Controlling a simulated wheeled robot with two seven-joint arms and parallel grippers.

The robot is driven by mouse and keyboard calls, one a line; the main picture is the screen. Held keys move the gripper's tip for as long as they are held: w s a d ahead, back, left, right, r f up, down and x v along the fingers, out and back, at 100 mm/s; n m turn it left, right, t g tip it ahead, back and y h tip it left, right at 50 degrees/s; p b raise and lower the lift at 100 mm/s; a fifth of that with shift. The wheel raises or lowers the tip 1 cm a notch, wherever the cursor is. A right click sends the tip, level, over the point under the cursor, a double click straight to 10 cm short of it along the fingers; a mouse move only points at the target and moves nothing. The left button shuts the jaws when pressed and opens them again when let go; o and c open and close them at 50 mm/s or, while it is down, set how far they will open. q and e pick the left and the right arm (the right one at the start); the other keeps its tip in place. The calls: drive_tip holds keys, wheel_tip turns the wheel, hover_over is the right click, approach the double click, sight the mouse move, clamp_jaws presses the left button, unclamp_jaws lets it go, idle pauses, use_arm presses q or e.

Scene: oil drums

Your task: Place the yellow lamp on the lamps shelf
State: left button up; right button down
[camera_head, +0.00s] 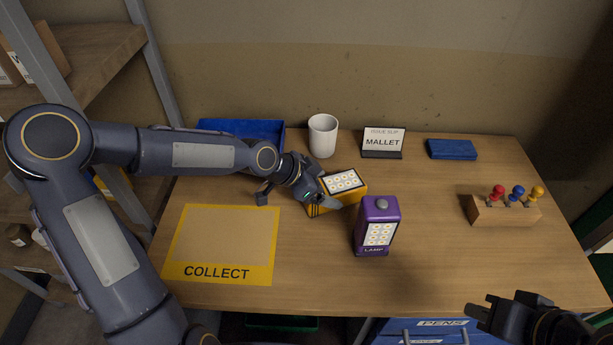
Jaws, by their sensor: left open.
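The yellow lamp (353,187) lies on the wooden table with its light panel facing up. My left gripper (302,206) is at the lamp's left end, with its fingers spread and one fingertip overlapping the lamp's front side. I cannot tell whether it touches the lamp. A purple lamp (377,226) stands upright just in front and to the right of the yellow one. My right gripper (484,316) is at the lower right, off the table's front edge, with nothing seen in it. A wooden shelf unit (84,52) stands at the left; no lamps label is readable on it.
A blue tray (243,128), a white mug (323,136), a MALLET sign (383,142) and a blue book-like block (452,149) line the table's back. A wooden block with coloured-handled tools (505,211) is at right. The yellow-bordered COLLECT mat (220,245) is empty.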

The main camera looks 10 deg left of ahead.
use_arm(q)
drive_tip(key=p+v, duration=0.1)
drive_tip(key=v, duration=0.8)
drive_tip(key=s+a+r+n+y, duration=0.1)
drive_tip(key=s+a+n, duration=0.1)
drive_tip(key=s+n, duration=0.2)
drive_tip(key=s+a+r+n+y, duration=0.1)
drive_tip(key=s+n, duration=0.3)
drive_tip(key=s, duration=0.6)
drive_tip(key=s+a+r+n+y, duration=0.1)
drive_tip(key=s+a+n, duration=0.3)
drive_tip(key=s, duration=0.4)
drive_tip(key=shift+r+y, duration=0.35)
drive_tip(key=shift+y, duration=0.25)
drive_tip(key=shift+o, duration=0.4)
drive_tip(key=shift+s+n+t+h, duration=0.3)
drive_tip(key=shift+s+n, duration=0.15)
drive_tip(key=shift+n, duration=0.05)
